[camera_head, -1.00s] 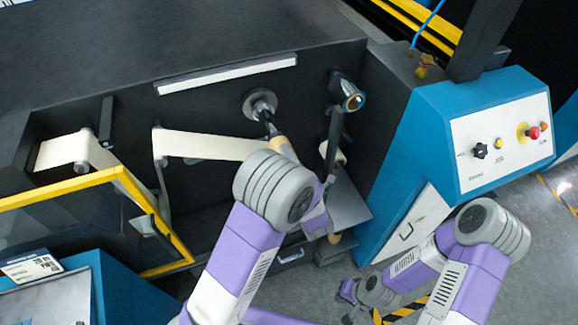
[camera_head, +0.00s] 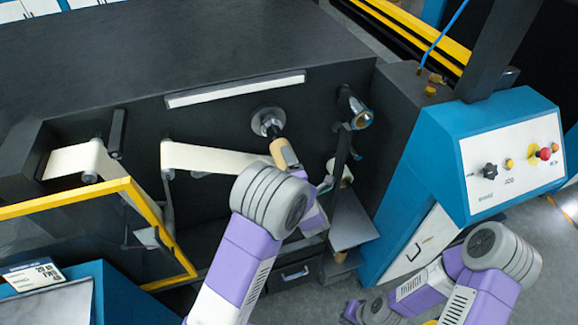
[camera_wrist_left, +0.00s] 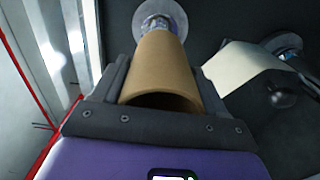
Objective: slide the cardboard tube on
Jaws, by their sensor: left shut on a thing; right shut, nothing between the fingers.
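My left gripper (camera_wrist_left: 163,95) is shut on the brown cardboard tube (camera_wrist_left: 165,70), one finger on each side. The tube's open near end faces the wrist camera, and its inside is dark. In the head view the tube (camera_head: 283,153) lines up with the metal spindle (camera_head: 269,123) on the dark machine wall. Its far end appears to be over the spindle, with a short bare length left by the round flange. The flange (camera_wrist_left: 160,17) shows just beyond the tube in the wrist view. My right gripper (camera_head: 352,312) is low at the bottom edge, away from the machine, its fingers cut off.
A pale film web (camera_head: 215,158) runs left of the spindle. A second roller (camera_head: 355,108) sticks out at upper right, above a dark upright plate (camera_head: 340,185). The yellow-framed door (camera_head: 150,215) stands open at left. The blue control panel (camera_head: 510,150) is at right.

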